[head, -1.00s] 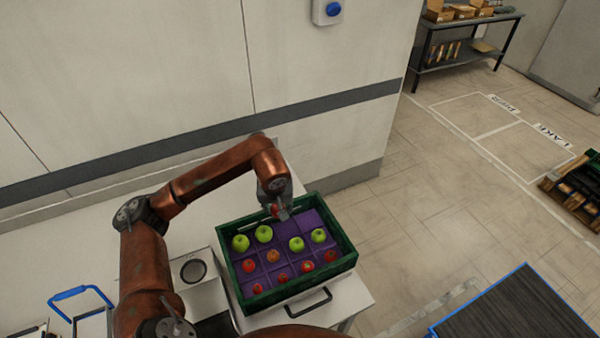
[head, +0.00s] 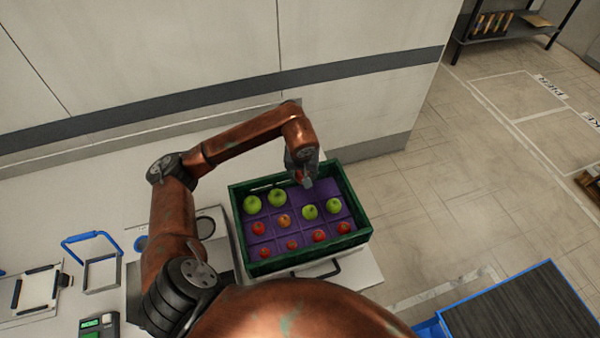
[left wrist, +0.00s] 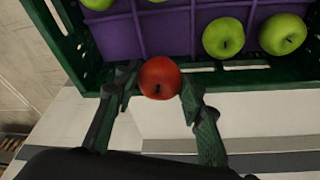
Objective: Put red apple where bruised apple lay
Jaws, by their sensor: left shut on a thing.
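My left gripper (head: 305,184) is shut on a red apple (left wrist: 159,77), which sits between its fingertips in the left wrist view. It holds the apple near the back wall of the green crate (head: 361,208). The crate has a purple divided insert (head: 318,190). Two back-row cells at the right look empty, close to the gripper. An orange-brown apple (head: 284,221) lies in the middle row; I cannot tell whether it is bruised. My right gripper is not in view.
Other cells hold green apples (head: 252,204) and several red apples (head: 318,235). The crate stands on a white counter (head: 360,275) against a wall. A blue-edged conveyor (head: 520,310) is at the lower right. A shelf (head: 500,30) stands at the back right.

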